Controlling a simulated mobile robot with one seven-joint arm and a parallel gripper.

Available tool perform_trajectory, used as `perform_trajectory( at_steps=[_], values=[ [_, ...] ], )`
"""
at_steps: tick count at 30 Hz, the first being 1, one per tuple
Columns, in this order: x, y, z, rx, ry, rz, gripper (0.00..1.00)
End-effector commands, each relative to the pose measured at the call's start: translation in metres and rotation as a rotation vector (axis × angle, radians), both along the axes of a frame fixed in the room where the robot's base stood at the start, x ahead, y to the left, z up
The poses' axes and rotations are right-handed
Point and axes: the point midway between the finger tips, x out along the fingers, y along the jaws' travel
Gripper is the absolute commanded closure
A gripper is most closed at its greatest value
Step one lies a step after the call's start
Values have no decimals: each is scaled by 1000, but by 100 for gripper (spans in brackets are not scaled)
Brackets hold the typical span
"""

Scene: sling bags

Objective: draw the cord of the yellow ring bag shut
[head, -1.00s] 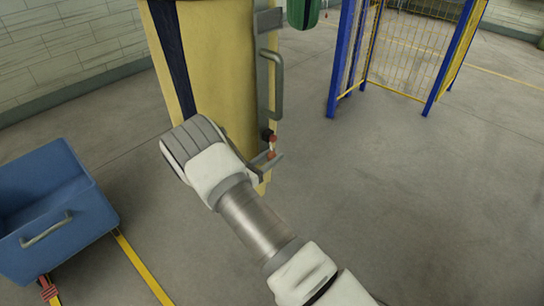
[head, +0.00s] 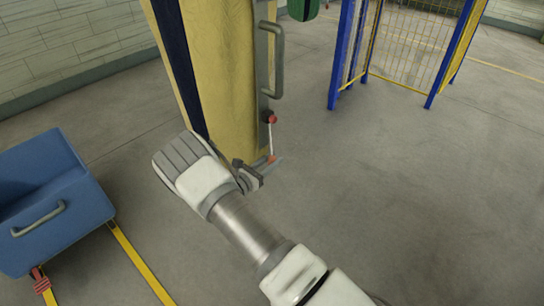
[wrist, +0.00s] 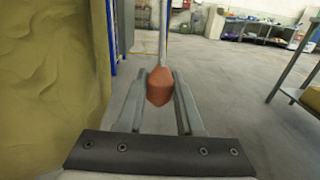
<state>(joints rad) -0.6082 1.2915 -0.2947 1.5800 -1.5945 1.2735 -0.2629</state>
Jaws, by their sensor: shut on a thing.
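The yellow ring bag (head: 225,75) hangs upright at centre in the head view, with a dark blue stripe down its left side. A red bead (head: 271,119) sits by its right edge, and a short pale cord (head: 271,138) runs down from it to an orange knob (head: 271,159). My gripper (head: 268,163) is beside the bag's lower right and is shut on the knob. In the wrist view the knob (wrist: 160,86) sits between my two fingertips, with the pale cord (wrist: 163,35) rising straight up from it. The bag's mouth is out of view.
A grey handle (head: 280,62) runs along the bag's right side. A blue cart (head: 55,205) stands at left, and a blue and yellow mesh cage (head: 405,45) at the back right. The floor (head: 420,200) to the right is clear.

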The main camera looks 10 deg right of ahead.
Motion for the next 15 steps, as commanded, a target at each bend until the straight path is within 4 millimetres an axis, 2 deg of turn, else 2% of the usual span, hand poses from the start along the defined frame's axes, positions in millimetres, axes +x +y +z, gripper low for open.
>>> perform_trajectory(
  at_steps=[1,3,14,15],
  values=[
    [-1,1,-14,4,8,1,100],
    [-1,1,-18,5,7,1,100],
    [-2,1,-21,7,10,0,100],
    [-2,1,-21,7,10,0,63]
  ],
)
